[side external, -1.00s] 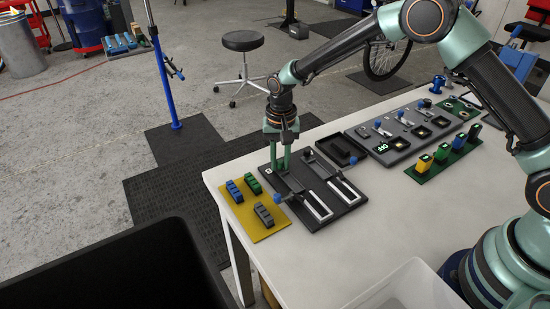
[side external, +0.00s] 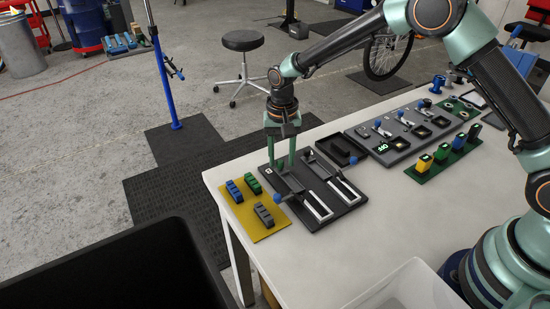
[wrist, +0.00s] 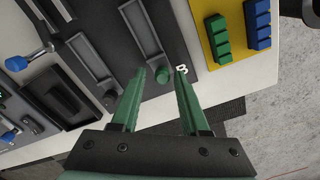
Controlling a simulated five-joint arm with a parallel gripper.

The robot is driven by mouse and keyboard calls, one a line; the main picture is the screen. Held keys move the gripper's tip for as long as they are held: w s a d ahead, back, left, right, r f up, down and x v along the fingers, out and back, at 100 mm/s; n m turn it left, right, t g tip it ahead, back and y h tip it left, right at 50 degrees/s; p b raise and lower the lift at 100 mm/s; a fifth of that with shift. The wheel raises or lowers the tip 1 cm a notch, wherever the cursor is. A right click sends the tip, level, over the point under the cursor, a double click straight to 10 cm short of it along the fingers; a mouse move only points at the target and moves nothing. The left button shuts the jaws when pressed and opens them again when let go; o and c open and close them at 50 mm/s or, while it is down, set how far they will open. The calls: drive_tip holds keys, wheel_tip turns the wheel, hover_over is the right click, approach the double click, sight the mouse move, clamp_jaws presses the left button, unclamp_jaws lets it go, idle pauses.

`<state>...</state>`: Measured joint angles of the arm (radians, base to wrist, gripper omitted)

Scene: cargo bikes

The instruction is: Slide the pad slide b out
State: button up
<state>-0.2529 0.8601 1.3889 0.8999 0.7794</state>
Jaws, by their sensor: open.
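The black slide panel (side external: 352,202) lies on the table's left part and carries two parallel slides with pale U-shaped ends. Slide b (side external: 292,184) is the left one, beside a white "B" mark. In the wrist view, the "B" mark (wrist: 181,69) is by the end of its channel (wrist: 138,32), where a round green knob (wrist: 162,74) stands. My gripper (side external: 282,167) is above that end of slide b, pointing down, open and empty. In the wrist view, its fingertips (wrist: 161,71) appear on either side of the knob; whether they touch it I cannot tell.
A yellow board (side external: 261,232) with green, blue and grey blocks lies left of the panel. A black tray (side external: 331,146) and a grey switch panel (side external: 390,155) are behind and to the right. A green board (side external: 425,178) holds several colored blocks.

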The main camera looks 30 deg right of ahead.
drive_tip(key=shift+a+r, duration=0.1)
drive_tip(key=shift+r, duration=2.75)
drive_tip(key=shift+r, duration=0.1)
drive_tip(key=s+d+r+n+t, duration=0.1)
drive_tip(key=s+d+r, duration=0.2)
drive_tip(key=r, duration=0.3)
drive_tip(key=s+d+r+n+t, duration=0.1)
drive_tip(key=s+d+r, duration=0.3)
drive_tip(key=r, duration=0.3)
drive_tip(key=s+d+r+n+t, duration=0.1)
drive_tip(key=s+d+n, duration=0.1)
drive_tip(key=s, duration=0.4)
drive_tip(key=s+d+r+n+t, duration=0.2)
drive_tip(key=s+d, duration=0.1)
drive_tip(key=s, duration=0.4)
drive_tip(key=shift+d+t, duration=0.3)
drive_tip(key=shift+d, duration=0.05)
